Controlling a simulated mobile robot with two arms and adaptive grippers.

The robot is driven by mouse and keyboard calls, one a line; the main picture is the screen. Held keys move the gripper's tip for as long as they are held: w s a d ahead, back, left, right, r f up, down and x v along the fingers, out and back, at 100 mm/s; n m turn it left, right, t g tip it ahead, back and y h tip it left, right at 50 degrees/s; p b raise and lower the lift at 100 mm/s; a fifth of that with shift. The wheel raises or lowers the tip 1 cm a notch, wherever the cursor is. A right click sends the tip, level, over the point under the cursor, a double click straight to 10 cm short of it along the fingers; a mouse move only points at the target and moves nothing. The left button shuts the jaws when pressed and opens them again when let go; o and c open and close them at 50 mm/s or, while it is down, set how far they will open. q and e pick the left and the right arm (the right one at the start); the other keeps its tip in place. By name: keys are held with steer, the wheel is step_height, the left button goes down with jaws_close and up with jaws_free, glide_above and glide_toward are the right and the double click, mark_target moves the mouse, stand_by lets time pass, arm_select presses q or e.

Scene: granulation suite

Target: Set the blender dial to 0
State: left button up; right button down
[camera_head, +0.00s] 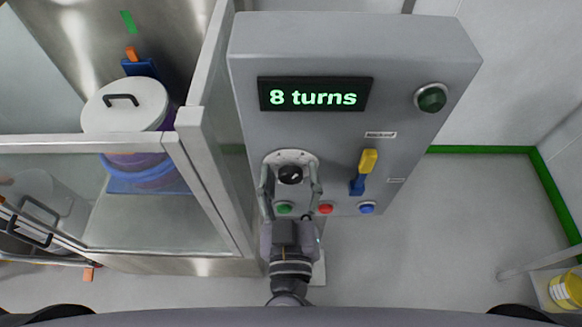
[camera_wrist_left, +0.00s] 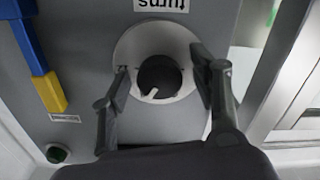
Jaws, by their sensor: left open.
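The blender dial (camera_head: 290,174) is a black round knob on a pale round plate on the grey control panel (camera_head: 340,130). The display (camera_head: 315,95) above it reads "8 turns". In the left wrist view the dial (camera_wrist_left: 159,76) has a short white pointer mark at its lower left in that picture. My left gripper (camera_head: 291,184) is open, with one finger on each side of the dial. In the left wrist view gaps show between the dial and the fingers (camera_wrist_left: 160,82). My right gripper is not in view.
A yellow-and-blue lever (camera_head: 364,172) is right of the dial. Green (camera_head: 283,208), red (camera_head: 325,208) and blue (camera_head: 367,207) buttons line the lower edge. A dark green button (camera_head: 431,97) is at upper right. A glass-fronted cabinet (camera_head: 190,150) stands close on the left.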

arm_select(q)
steer(key=shift+s, duration=0.15)
steer(key=shift+c, duration=0.8)
steer(key=c, duration=1)
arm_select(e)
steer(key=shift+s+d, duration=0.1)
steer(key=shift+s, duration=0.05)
arm_select(q)
steer(key=shift+r, duration=0.1)
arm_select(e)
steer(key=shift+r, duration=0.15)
